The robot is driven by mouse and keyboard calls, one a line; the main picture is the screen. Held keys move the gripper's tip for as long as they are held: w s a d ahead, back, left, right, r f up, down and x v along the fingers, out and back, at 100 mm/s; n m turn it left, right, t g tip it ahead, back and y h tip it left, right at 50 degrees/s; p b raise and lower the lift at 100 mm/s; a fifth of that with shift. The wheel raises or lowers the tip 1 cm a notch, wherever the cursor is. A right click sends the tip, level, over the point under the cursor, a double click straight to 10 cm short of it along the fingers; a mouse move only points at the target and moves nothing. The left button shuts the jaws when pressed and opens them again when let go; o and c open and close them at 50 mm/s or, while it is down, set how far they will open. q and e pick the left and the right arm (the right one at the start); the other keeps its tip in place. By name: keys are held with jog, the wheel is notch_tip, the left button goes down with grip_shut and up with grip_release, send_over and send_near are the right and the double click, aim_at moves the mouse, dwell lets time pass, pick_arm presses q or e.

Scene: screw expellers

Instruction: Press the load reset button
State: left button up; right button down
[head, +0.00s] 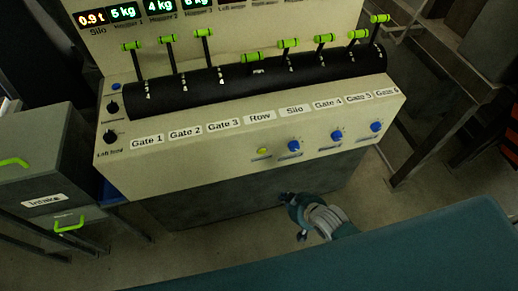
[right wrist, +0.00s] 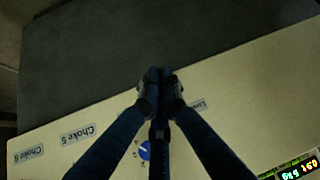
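A small yellow-green button (head: 262,151) is on the lower front of the cream control panel (head: 240,150), left of a row of blue knobs. Its own label is too small to read in the head view. My right gripper (head: 288,199) is below and to the right of this button, in front of the dark lower face, apart from the button in the picture. In the right wrist view the gripper's fingers (right wrist: 160,78) meet and hold nothing visible. They partly cover a label (right wrist: 197,104) that seems to begin with "Lo". The button is not visible there. My left gripper is out of view.
Blue knobs (head: 295,146) sit to the button's right; one shows in the right wrist view (right wrist: 144,150). Green-handled levers (head: 252,57) stand above the gate labels. A grey intake cabinet (head: 40,150) is at left. Floor in front of the panel is partly clear.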

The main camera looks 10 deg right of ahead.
aim_at(262, 152)
jog(key=w+a+r+y, duration=0.1)
jog(key=w+a+r, duration=0.1)
jog(key=r, duration=0.5)
jog(key=shift+w+a+r+t, duration=0.3)
jog(key=shift+w+a+t, duration=0.1)
jog(key=shift+a, duration=0.45)
jog(key=w+b, duration=0.3)
jog(key=w, duration=0.5)
jog(key=shift+w+a, duration=0.15)
jog(key=shift+w, duration=0.2)
jog(key=shift+w, duration=0.15)
dwell(0.3)
jog(key=shift+w, duration=0.3)
